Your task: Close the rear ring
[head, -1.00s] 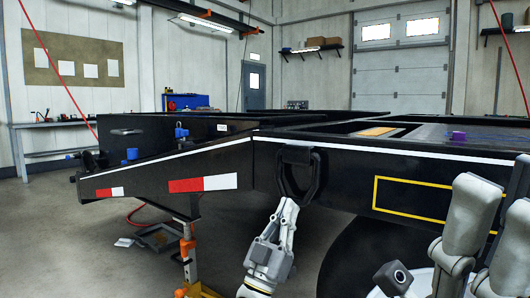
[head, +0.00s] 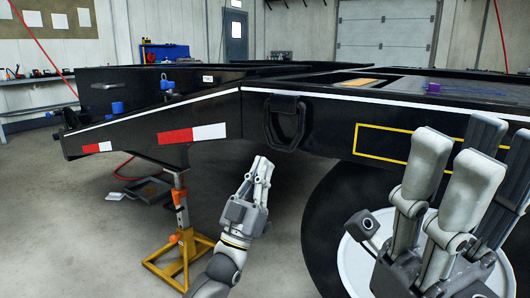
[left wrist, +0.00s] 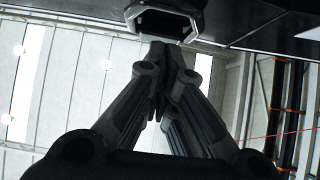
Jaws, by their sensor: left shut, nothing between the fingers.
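The rear ring is a black D-shaped ring (head: 303,130) on the dark side of the trailer frame (head: 222,112), below the white stripe. It hangs down from its mount, close to the side; whether it lies fully flat I cannot tell. It also shows at the top of the left wrist view (left wrist: 196,14). My left gripper (head: 263,160) points up, just below and left of the ring, apart from it. Its fingers (left wrist: 160,50) are together and empty. My right gripper (head: 455,150) stands at the right, fingers spread and empty, in front of the wheel.
A wheel (head: 322,225) with a pale hub is under the frame at the right. An orange and yellow jack stand (head: 182,238) supports the frame at the left. A grey tray (head: 148,190) lies on the floor behind it. The floor beside my left arm is clear.

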